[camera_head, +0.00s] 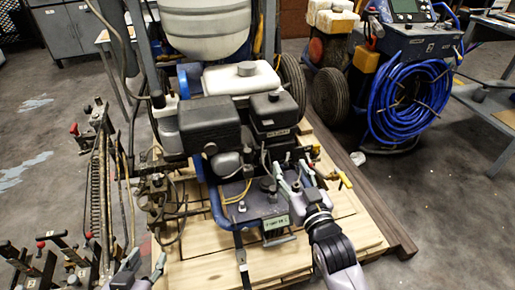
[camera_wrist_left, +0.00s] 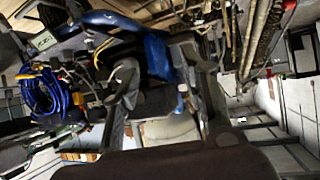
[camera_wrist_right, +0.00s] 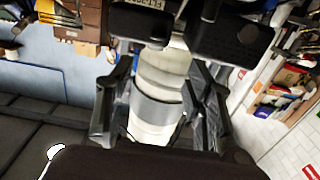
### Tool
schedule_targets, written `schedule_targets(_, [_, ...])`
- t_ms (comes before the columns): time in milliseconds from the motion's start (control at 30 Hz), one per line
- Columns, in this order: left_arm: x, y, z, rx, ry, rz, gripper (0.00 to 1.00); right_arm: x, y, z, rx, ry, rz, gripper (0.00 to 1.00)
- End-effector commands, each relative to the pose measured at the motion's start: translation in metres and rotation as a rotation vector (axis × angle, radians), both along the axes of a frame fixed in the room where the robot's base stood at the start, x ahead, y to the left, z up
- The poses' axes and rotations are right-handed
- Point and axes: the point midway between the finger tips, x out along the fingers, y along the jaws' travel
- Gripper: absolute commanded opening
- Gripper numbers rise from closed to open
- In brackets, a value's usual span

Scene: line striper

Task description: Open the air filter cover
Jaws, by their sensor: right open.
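The air filter cover (camera_head: 274,112) is a black box with a pale label on the front right of the engine, and it looks closed. In the right wrist view, the black labelled box (camera_wrist_right: 140,22) shows at the top edge, partly cut off. My right gripper (camera_head: 292,176) is open and empty, in front of and below the cover, apart from it. Its spread fingers also show in the right wrist view (camera_wrist_right: 160,100). My left gripper (camera_head: 146,265) is low at the bottom edge, far from the cover. Its fingers are apart and empty in the left wrist view (camera_wrist_left: 165,90).
A larger black box (camera_head: 209,126) sits left of the cover. A white tank (camera_head: 242,79) is behind it. The machine stands on a wooden pallet (camera_head: 205,272). Levers and hoses (camera_head: 100,165) crowd the left. A blue hose coil (camera_head: 408,100) is at right.

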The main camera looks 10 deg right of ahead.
Motion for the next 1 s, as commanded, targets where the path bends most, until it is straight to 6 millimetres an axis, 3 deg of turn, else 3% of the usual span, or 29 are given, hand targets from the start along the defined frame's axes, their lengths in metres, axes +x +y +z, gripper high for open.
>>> schedule_targets(167, [0.002, -0.002, 0.01, -0.01, -0.041, -0.002, 0.4, 0.006, -0.001, 0.007, 0.002, -0.022, -0.003, 0.48])
schedule_targets(367, [0.017, -0.008, 0.029, -0.039, -0.165, -0.011, 0.4, 0.036, 0.0, 0.007, 0.001, -0.023, -0.002, 0.48])
schedule_targets(700, [0.037, -0.022, 0.088, -0.119, -0.491, -0.031, 0.4, 0.098, 0.003, 0.006, 0.002, -0.02, -0.001, 0.48])
schedule_targets(1000, [0.035, -0.029, 0.141, -0.192, -0.773, -0.046, 0.4, 0.144, 0.005, 0.006, 0.002, -0.019, -0.001, 0.48])
